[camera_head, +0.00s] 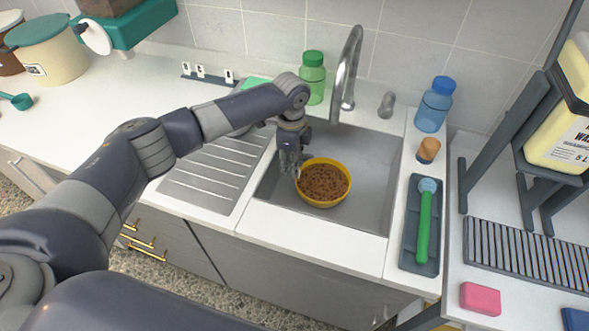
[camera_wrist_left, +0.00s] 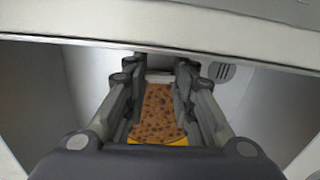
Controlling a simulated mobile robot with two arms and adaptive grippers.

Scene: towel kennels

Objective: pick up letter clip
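Several small white letter clips with dark marks stand on a dark rail (camera_head: 214,77) at the back of the counter; one is a white clip (camera_head: 228,75) near its right end. My left gripper (camera_head: 291,168) points down into the sink at the left rim of a yellow bowl (camera_head: 318,203) of brown kibble. A small pale piece (camera_head: 298,173) shows by its fingertips. In the left wrist view a pale piece (camera_wrist_left: 160,77) lies between the parted fingertips, with kibble behind. I cannot tell whether the fingers grip it. My right gripper is out of view.
The steel sink (camera_head: 370,205) has a tall faucet (camera_head: 347,75) behind it. A green bottle (camera_head: 313,77) and a blue bottle (camera_head: 435,105) stand at the back. A dark tray (camera_head: 407,250) with a green-handled brush (camera_head: 424,225) lies to the right. The ribbed drainboard (camera_head: 205,180) is clear.

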